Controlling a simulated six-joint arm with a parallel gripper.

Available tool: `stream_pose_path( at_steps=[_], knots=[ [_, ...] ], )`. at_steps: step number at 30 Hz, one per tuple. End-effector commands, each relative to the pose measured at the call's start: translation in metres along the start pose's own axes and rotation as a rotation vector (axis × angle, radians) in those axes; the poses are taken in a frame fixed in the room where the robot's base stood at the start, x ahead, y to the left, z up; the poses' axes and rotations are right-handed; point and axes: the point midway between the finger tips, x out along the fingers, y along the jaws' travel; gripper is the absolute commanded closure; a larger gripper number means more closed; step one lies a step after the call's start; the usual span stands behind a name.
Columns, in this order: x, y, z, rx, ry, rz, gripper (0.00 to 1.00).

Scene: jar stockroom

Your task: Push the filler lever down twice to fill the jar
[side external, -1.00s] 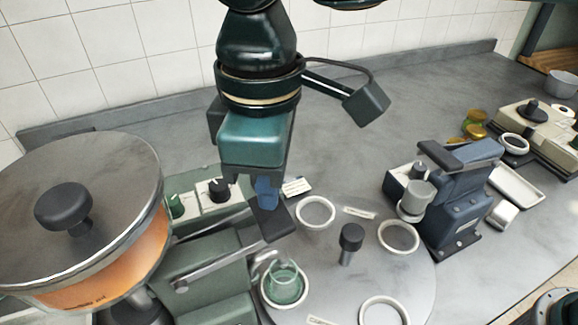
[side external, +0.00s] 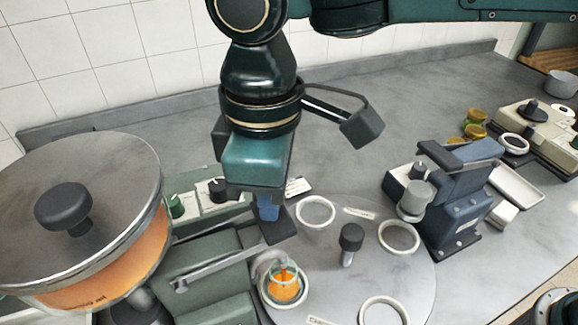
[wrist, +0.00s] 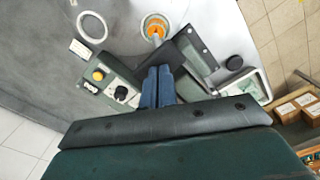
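The jar (side external: 284,287) is clear glass and stands in a white ring on the round turntable, below the filler. Orange filling is in its lower part, and it also shows in the wrist view (wrist: 155,27). The filler has a large orange hopper (side external: 110,278) with a metal lid. Its lever ends in a dark flat pad (side external: 281,228), with a metal bar running back to the left. My gripper (side external: 268,212) points down over the pad, with its tips at or against the pad. In the wrist view its blue fingers (wrist: 158,86) lie side by side, shut, with nothing visible between them.
The turntable (side external: 330,275) bears several empty white rings and a central dark knob (side external: 351,237). A green control box (side external: 200,204) sits behind the lever. A blue-grey machine (side external: 455,205) stands at the right. Yellow-lidded jars (side external: 475,130) stand farther back.

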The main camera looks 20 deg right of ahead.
Motion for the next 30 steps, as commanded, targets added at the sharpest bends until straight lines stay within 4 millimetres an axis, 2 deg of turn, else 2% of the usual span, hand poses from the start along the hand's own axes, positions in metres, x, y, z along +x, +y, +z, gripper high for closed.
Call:
stream_pose_path(
  at_steps=[30],
  knots=[
    [0.026,0.001,0.002,-0.001,-0.001,0.000,1.00]
  ],
)
